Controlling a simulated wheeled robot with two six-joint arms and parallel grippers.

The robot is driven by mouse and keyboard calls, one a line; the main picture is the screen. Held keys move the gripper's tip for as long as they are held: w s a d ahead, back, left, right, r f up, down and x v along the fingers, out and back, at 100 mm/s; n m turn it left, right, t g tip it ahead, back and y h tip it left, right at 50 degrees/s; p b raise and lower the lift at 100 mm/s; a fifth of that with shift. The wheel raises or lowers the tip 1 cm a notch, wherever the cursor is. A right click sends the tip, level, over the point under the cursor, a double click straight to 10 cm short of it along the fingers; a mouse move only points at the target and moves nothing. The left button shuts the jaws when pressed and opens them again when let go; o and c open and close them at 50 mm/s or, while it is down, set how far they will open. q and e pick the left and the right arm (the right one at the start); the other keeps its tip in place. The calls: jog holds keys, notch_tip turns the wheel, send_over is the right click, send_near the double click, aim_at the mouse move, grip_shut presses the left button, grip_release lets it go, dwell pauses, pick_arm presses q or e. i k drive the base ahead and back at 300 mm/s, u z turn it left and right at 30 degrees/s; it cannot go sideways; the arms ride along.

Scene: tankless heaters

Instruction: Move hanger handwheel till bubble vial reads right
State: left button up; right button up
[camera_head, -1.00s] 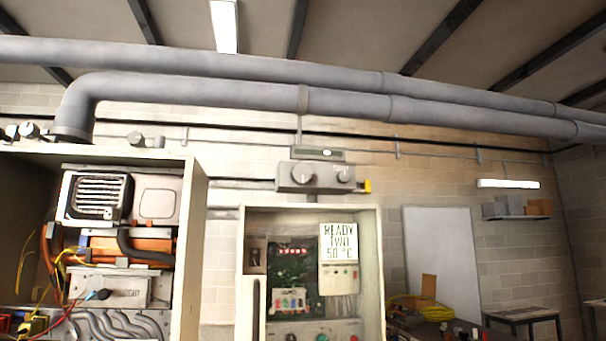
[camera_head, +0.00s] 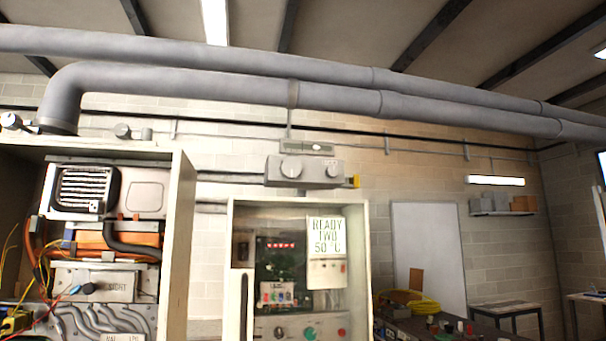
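A small plate with a pale, vial-like window (camera_head: 321,147) sits just above the box, below a thin hanger rod (camera_head: 289,122) that rises to the lower pipe (camera_head: 340,98). The window is too small to read a bubble. Neither gripper is in view.
An open heater cabinet (camera_head: 181,230) stands at the left. A cluttered bench (camera_head: 400,328) and a white board (camera_head: 428,255) are to the right.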

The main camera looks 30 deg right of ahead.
aim_at(290, 168)
jog(key=k, duration=0.5)
jog(key=u, duration=1.1)
jog(key=i, duration=0.7)
jog(key=z, duration=1.1)
